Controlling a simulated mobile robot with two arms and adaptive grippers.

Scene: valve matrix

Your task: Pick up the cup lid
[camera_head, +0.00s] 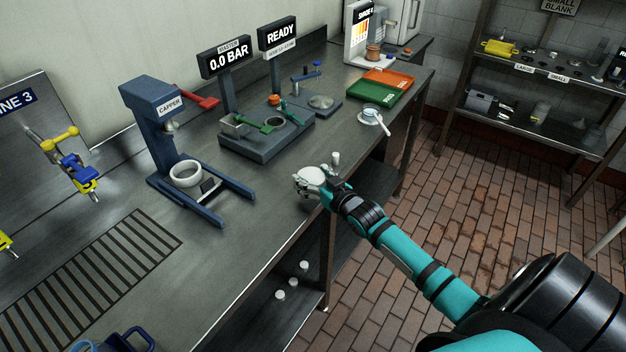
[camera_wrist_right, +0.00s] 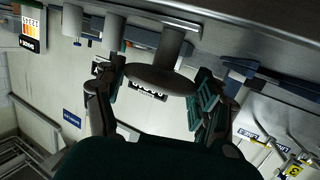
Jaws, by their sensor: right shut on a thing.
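My right gripper (camera_head: 314,182) is near the front edge of the workbench, in front of the machines. In the right wrist view, a dark round disc with a thick stem (camera_wrist_right: 160,80) sits between the fingers of this gripper (camera_wrist_right: 155,90). It looks like the cup lid, and the gripper is shut on it. In the head view a pale rounded part (camera_head: 310,174) shows at the fingers, partly hidden by them. My left gripper is not in view.
The blue capper (camera_head: 155,115) with a white ring (camera_head: 185,174) stands left of the gripper. The master station (camera_head: 262,145) is behind it. A white dish (camera_head: 373,116) and a green tray (camera_head: 380,90) lie farther along the bench. Small white pieces (camera_head: 280,295) are on the lower shelf.

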